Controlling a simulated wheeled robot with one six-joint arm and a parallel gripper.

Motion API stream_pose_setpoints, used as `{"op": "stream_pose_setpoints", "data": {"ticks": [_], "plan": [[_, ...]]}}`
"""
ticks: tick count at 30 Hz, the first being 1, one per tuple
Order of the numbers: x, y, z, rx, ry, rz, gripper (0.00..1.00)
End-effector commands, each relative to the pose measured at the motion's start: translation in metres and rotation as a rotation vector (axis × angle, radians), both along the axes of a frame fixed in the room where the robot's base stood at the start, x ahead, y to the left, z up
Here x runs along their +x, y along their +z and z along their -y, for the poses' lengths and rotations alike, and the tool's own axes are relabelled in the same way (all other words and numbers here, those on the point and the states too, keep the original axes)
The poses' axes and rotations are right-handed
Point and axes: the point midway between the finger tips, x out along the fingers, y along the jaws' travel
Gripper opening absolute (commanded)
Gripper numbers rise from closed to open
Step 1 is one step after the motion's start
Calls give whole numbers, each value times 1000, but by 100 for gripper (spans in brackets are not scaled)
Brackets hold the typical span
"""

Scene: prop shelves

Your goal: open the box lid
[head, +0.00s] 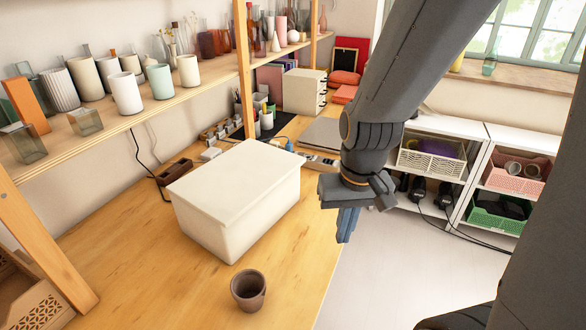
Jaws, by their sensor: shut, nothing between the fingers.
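A cream-white box (227,222) stands on the wooden table. Its flat lid (236,180) lies on top, with an overhanging rim, and looks closed. My gripper (345,228) hangs to the right of the box, pointing down, apart from it and beyond the table's right edge in the picture. Its fingers are together with nothing between them.
A small brown cup (248,289) stands on the table (135,268) in front of the box. A wooden shelf (140,122) with vases runs behind at left. A grey laptop-like slab (321,134) and pen holders lie behind the box. White shelving (455,130) stands right.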

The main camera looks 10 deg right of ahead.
Motion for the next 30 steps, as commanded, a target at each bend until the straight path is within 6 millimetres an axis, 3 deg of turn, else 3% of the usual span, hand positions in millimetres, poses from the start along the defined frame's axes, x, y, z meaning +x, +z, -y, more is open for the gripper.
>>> {"op": "stream_pose_setpoints", "data": {"ticks": [4, 8, 11, 16, 20, 24, 30], "plan": [[-15, -22, -5, 119, -253, -138, 0], [-20, -39, -29, 300, -563, -306, 0], [-9, -45, -50, 464, -807, -422, 0], [42, -47, -67, 782, -1211, -572, 0], [95, -47, -53, 1042, -1485, -627, 0], [143, -48, -21, 1278, -1701, -631, 0], [176, -50, 16, 1461, -1846, -601, 0]]}}
